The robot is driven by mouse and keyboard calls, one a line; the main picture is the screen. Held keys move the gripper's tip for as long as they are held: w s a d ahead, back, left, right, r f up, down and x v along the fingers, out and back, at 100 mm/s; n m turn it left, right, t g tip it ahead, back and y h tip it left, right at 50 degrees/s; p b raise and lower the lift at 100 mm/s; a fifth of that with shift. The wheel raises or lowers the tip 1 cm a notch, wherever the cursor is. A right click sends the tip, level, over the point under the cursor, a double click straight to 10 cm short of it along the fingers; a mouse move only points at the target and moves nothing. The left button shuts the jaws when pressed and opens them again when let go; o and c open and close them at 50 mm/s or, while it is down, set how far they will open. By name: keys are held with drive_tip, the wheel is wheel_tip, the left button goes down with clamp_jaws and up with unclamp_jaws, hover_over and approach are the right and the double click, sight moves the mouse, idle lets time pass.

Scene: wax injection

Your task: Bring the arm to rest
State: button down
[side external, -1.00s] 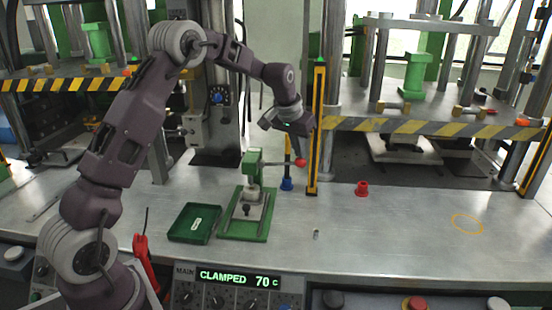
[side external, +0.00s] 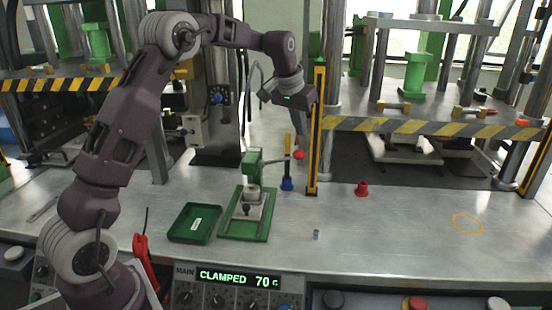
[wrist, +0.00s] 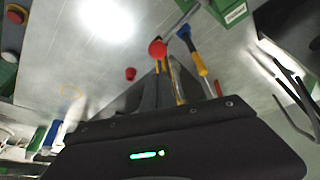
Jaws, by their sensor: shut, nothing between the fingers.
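My gripper (side external: 302,146) is shut and empty, pointing down just above the red ball knob (side external: 299,155) of the green toggle clamp (side external: 253,168). I cannot tell whether the fingertips touch the knob. In the wrist view my closed fingers (wrist: 161,68) end near the red knob (wrist: 158,48). The display panel (side external: 238,279) reads CLAMPED 70 C.
A green tray (side external: 180,235) lies left of the clamp. A red cup-like piece (side external: 362,189) sits to the right. The bench on the right is mostly clear around an orange ring (side external: 467,223).

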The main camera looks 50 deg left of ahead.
drive_tip(key=s+d+r+m, duration=0.1)
drive_tip(key=s+d+r, duration=0.45)
drive_tip(key=s, duration=0.35)
drive_tip(key=s+d+r, duration=0.4)
drive_tip(key=s+d, duration=0.2)
drive_tip(key=s, duration=0.3)
drive_tip(key=s+d+f+m, duration=0.1)
drive_tip(key=s+d+f, duration=0.1)
drive_tip(key=s, duration=0.9)
drive_tip(key=s+d+f+m+t+h, duration=0.1)
drive_tip(key=s+d+f, duration=0.2)
drive_tip(key=s, duration=0.7)
drive_tip(key=shift+s+d+f, duration=0.15)
drive_tip(key=shift+s+f, duration=0.2)
drive_tip(key=shift+f, duration=0.15)
drive_tip(key=c, duration=2.1)
unclamp_jaws()
